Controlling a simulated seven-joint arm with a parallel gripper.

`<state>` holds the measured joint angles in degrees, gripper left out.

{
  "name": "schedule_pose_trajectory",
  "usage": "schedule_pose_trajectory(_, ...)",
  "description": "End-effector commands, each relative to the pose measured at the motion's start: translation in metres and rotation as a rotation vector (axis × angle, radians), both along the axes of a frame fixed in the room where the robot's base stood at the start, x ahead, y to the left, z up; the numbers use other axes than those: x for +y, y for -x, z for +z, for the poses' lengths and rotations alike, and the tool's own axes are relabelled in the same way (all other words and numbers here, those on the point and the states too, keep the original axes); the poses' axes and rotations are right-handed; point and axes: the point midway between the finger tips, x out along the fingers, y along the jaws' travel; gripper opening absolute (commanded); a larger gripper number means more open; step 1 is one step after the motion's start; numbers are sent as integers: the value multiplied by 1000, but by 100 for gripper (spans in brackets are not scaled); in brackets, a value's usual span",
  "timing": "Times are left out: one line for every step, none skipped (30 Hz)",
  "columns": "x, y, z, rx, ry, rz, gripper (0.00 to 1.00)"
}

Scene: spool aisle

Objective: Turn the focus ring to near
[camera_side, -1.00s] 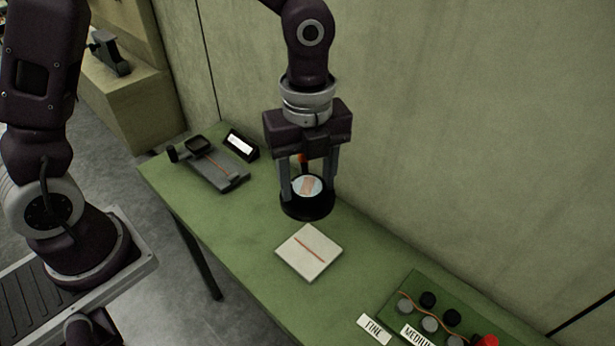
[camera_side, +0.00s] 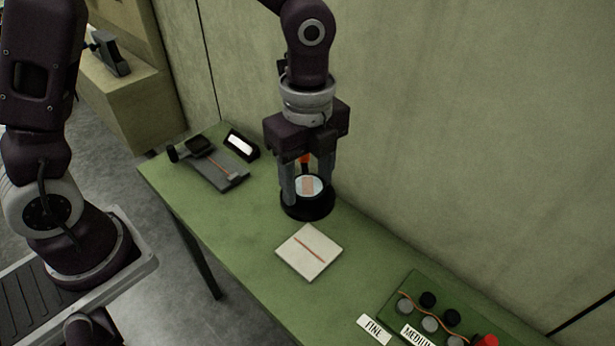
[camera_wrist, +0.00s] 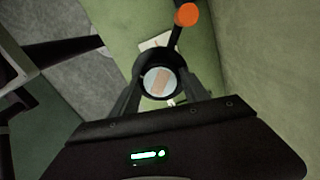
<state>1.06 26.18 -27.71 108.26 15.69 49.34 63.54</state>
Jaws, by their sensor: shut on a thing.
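The focus ring (camera_side: 307,209) is a black round ring with a pale lens in its middle that shows a pinkish bar. It stands on the green bench near the wall. In the wrist view the ring (camera_wrist: 160,59) has a dark lever with an orange knob (camera_wrist: 187,15) pointing up and to the right. In the side view the orange part shows between the fingers. My gripper (camera_side: 307,190) points straight down, shut on the ring, with one finger on each side of the lens. Any near or far marking on the ring is not readable.
A white card (camera_side: 308,251) with a reddish line lies just in front of the ring. A grey device (camera_side: 212,164) and a small lit display (camera_side: 241,144) are at the left. A green board (camera_side: 436,312) with several knobs and labels is at the right. The wall is close behind.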

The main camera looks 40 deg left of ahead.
Motion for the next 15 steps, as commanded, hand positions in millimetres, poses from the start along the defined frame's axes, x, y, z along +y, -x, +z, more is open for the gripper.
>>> schedule_pose_trajectory(0, -1, 1, -4, 1, 0, 13)
schedule_pose_trajectory(0, -1, 1, -4, 1, 0, 13)
schedule_pose_trajectory(0, -1, 1, -4, 1, 0, 57)
schedule_pose_trajectory(0, -1, 1, -4, 1, 0, 63)
schedule_pose_trajectory(0, -1, 1, -4, 1, 0, 69)
schedule_pose_trajectory(0, -1, 1, -3, 1, 0, 75)
schedule_pose_trajectory(0, -1, 1, -3, 1, 0, 75)
schedule_pose_trajectory(0, -1, 1, -3, 1, 0, 75)
schedule_pose_trajectory(0, -1, 1, -2, 0, -1, 75)
schedule_pose_trajectory(0, -1, 0, -2, 0, -1, 75)
schedule_pose_trajectory(0, 0, 0, -2, 0, -1, 75)
schedule_pose_trajectory(0, 0, 0, -2, 0, -1, 75)
schedule_pose_trajectory(0, 0, 0, -2, 0, -1, 75)
schedule_pose_trajectory(0, 0, 0, -2, 0, -1, 75)
schedule_pose_trajectory(0, -1, 2, -2, 0, -1, 75)
